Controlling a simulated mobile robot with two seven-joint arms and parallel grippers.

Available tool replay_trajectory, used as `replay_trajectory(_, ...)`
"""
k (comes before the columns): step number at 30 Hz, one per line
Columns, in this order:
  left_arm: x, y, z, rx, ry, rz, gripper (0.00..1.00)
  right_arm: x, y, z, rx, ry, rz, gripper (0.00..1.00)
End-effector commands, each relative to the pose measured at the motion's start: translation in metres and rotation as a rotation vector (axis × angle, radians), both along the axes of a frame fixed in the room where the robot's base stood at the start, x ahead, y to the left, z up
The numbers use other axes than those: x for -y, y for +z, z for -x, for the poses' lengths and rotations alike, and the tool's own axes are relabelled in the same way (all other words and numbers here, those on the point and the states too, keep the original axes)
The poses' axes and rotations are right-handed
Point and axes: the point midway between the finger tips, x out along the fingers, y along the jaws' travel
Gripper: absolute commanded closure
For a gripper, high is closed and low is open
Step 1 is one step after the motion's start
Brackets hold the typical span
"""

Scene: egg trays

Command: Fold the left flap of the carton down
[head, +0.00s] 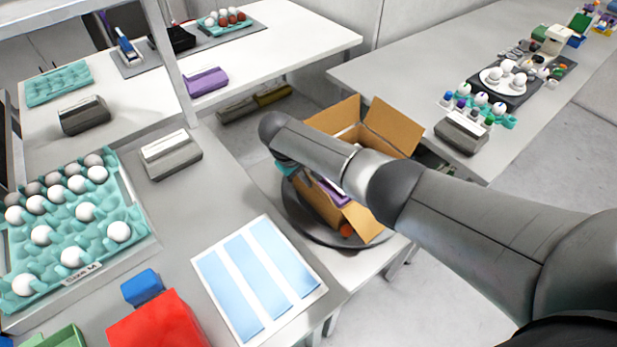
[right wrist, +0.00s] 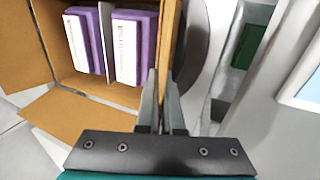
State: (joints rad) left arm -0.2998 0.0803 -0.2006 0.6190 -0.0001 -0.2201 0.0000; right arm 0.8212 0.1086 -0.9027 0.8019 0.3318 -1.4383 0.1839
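The open brown carton (head: 345,130) stands on a dark round turntable (head: 300,222). Its back, right (head: 393,125) and front (head: 362,222) flaps stand open or splay outward. My right forearm crosses over it and hides its left part, including the left flap, in the head view. Purple boxes (head: 332,190) lie inside; two show in the right wrist view (right wrist: 135,45). My left gripper is out of view.
An egg tray (head: 140,225) fills the left of the near table, with a blue-striped sheet (head: 258,280) and a grey-white box (head: 170,155) nearer the carton. A red block (head: 158,322) is at the front. The side table (head: 450,85) is to the right.

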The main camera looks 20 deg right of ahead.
Motion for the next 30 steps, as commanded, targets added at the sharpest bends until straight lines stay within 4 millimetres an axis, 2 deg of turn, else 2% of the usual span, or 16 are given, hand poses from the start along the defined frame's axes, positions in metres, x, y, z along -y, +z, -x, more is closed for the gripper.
replay_trajectory(23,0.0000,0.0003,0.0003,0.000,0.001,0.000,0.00,0.0003,-0.0005,0.0007,-0.004,-0.001,-0.005,1.00)
replay_trajectory(30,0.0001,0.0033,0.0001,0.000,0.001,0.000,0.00,0.0047,0.0014,-0.0006,-0.031,-0.005,-0.070,1.00)
